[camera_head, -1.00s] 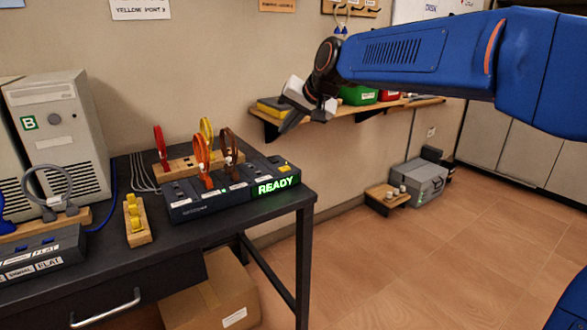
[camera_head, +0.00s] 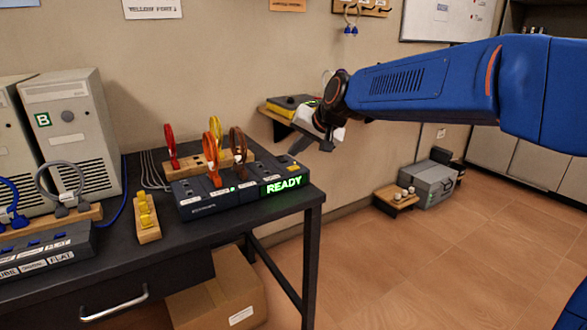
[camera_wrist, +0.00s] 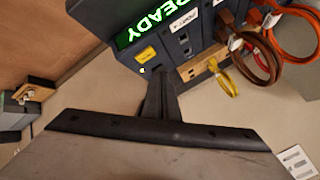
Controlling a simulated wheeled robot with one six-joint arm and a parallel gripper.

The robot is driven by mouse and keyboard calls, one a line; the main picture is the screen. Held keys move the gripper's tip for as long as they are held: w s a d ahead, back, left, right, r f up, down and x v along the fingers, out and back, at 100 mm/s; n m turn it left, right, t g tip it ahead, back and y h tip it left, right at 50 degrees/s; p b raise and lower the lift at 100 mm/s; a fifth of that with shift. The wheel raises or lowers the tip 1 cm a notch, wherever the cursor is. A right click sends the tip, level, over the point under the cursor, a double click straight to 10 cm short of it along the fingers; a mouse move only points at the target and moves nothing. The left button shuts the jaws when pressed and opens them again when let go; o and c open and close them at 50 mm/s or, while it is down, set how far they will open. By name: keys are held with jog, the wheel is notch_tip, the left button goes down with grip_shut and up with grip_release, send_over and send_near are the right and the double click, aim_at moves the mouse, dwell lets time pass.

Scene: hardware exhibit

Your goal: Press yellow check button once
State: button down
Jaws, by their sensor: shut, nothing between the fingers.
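The dark control box (camera_head: 205,209) sits on the black table, with a lit green READY display (camera_head: 284,185) at its right end. In the wrist view, the yellow check button (camera_wrist: 146,54) is on the box just behind the READY display (camera_wrist: 146,20). My gripper (camera_head: 298,147) is shut and empty, above and slightly behind the box's right end. In the wrist view its fingertips (camera_wrist: 157,78) point at the box, close to the button; I cannot tell whether they touch.
Red, orange, yellow and brown cable loops (camera_head: 238,144) stand at the box and the wooden rack behind it. A wooden block with yellow plugs (camera_head: 147,231) is to the left. Beige computer towers (camera_head: 72,130) stand further left. A wall shelf (camera_head: 275,115) is behind my gripper.

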aim_at(288, 166)
jog(key=shift+f, duration=0.95)
jog(key=shift+f, duration=0.1)
dwell(1.4)
jog(key=shift+f, duration=0.35)
jog(key=shift+f, duration=0.4)
dwell(1.0)
jog(key=shift+r, duration=0.85)
jog(key=shift+r, duration=0.1)
notch_tip(288, 166, up, 5)
jog(key=shift+f, duration=0.1)
dwell(0.4)
